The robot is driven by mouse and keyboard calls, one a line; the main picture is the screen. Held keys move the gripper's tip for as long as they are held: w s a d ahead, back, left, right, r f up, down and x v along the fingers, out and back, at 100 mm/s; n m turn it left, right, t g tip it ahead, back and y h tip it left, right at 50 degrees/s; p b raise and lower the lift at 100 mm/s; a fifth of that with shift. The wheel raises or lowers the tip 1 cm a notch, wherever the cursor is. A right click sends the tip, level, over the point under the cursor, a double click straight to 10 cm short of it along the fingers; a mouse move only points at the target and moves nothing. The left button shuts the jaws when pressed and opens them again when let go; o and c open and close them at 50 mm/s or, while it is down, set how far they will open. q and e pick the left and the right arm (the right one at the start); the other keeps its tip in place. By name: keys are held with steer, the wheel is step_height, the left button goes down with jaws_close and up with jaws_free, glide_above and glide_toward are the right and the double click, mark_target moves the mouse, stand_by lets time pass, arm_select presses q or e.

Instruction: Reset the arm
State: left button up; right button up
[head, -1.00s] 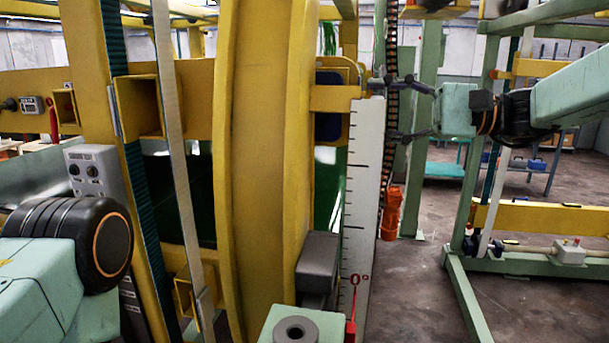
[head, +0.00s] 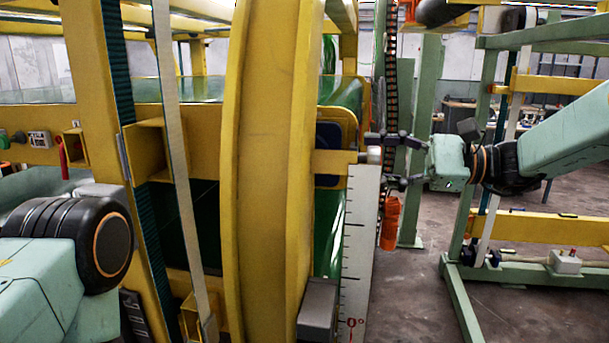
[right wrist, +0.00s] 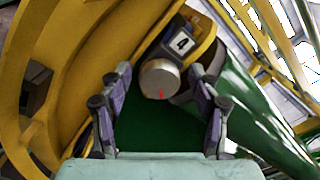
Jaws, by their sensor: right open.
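A yellow arm (head: 334,162) reaches right from beside the big yellow ring and ends in a silver knob (head: 374,154). In the right wrist view the knob (right wrist: 160,79) is a short silver cylinder with a red mark, by a plate (right wrist: 181,43) reading "4". My right gripper (head: 379,160) is open, its fingers on either side of the knob. In the right wrist view the gripper (right wrist: 160,74) shows gaps between both fingers and the knob. Contact cannot be told from the head view. My left gripper is out of view; only its arm shows at lower left.
The yellow ring (head: 277,150) stands upright in the middle. A white scale (head: 357,250) with a red 0° mark hangs below the yellow arm. A grey block (head: 318,308) sits low beside it. A green frame (head: 459,290) stands at right; floor (head: 420,290) between is clear.

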steer(key=shift+r+m+p, duration=0.15)
steer(key=shift+m+p, duration=0.85)
steer(key=shift+p, duration=0.15)
steer(key=shift+m+p, duration=0.3)
steer(key=shift+d, duration=0.1)
